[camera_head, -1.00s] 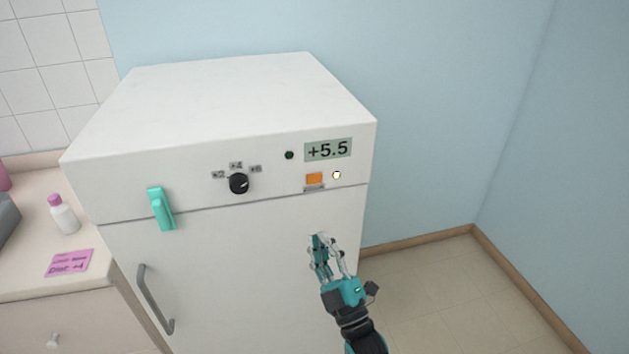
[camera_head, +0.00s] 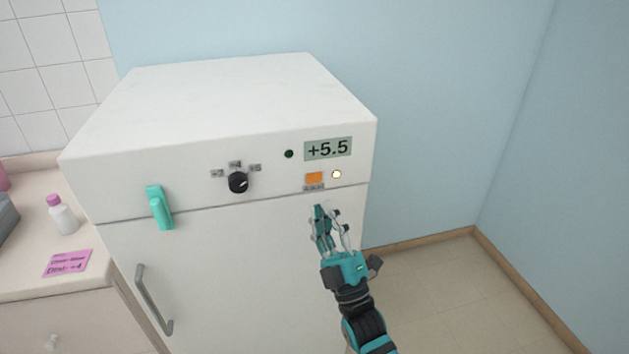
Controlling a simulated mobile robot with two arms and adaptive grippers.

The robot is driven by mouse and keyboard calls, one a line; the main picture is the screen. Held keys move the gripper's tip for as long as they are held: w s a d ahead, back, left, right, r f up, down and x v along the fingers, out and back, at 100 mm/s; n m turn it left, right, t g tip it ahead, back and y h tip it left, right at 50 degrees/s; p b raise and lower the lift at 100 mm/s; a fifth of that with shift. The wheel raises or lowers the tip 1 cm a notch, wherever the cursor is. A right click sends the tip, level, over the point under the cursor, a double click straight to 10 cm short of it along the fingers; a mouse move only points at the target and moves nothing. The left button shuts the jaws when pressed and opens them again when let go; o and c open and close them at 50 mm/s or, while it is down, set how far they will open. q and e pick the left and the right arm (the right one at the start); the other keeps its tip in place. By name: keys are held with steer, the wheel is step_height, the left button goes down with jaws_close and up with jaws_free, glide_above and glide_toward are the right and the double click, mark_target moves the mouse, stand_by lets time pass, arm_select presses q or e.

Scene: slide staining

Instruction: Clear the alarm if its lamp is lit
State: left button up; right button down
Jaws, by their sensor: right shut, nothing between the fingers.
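The white fridge (camera_head: 270,235) has a control panel along its upper front. A small label (camera_head: 313,188) is under the button. A small round lamp (camera_head: 336,174) right of the button looks bright white with an orange rim. A second small round lamp (camera_head: 289,154), left of the display, is dark green. My right gripper (camera_head: 329,208) is shut and empty, its fingertips just below the orange button and apart from it in the picture. My left gripper is not in view.
A black dial (camera_head: 238,182) with several marks is on the panel. A teal latch (camera_head: 159,207) and a grey door handle (camera_head: 153,300) are at the left. Floor at right is clear.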

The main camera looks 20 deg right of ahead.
mark_target(314, 178)
steer(key=shift+w+b, duration=1.3)
steer(key=shift+w, duration=2.1)
steer(key=shift+w+d, duration=0.1)
steer(key=shift+w, duration=0.3)
steer(key=shift+w+b, duration=0.3)
steer(key=shift+b, duration=0.15)
steer(key=shift+s, duration=0.15)
steer(key=shift+s+p, duration=0.35)
steer(key=shift+s, duration=0.25)
